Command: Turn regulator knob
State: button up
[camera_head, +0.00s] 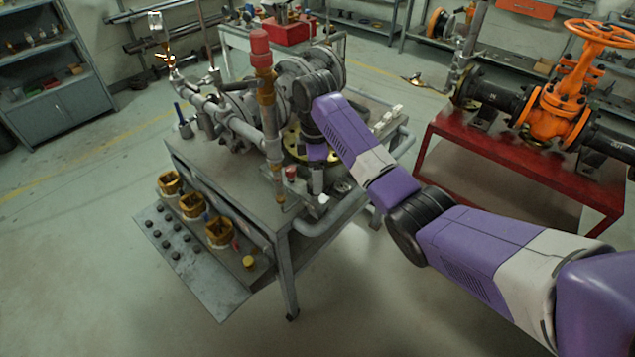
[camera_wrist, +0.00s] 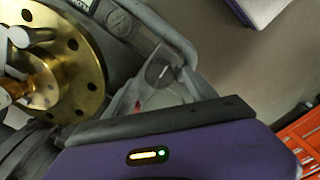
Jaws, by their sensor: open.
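A smaller red-topped part (camera_head: 291,173) stands low beside my gripper. I cannot tell for sure which one is the regulator knob. My gripper (camera_head: 318,182) points down over the bench's right part, open, just right of the smaller red-topped part; my wrist partly hides it. In the wrist view, a brass flange (camera_wrist: 88,72) with bolt holes fills the left. A small red spot (camera_wrist: 137,104) shows near the grey finger shapes; its owner is unclear.
The grey metal bench (camera_head: 210,175) carries pipes and flanges close around my arm. A red table (camera_head: 500,160) with an orange valve (camera_head: 570,100) stands right. The floor at front left is clear.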

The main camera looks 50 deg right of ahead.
jog(key=shift+f, duration=1.55)
jog(key=shift+c, duration=0.3)
jog(key=c, duration=1.3)
jog(key=shift+r, duration=0.1)
jog(key=shift+p, duration=0.3)
jog(key=m+p, duration=0.2)
jog(key=shift+a+r+m, duration=0.1)
jog(key=shift+r+m, duration=0.05)
jog(key=shift+m, duration=0.25)
jog(key=m+p, duration=0.2)
jog(key=m, duration=0.2)
jog(key=shift+w+m+p, duration=0.1)
jog(key=shift+m+p, duration=0.3)
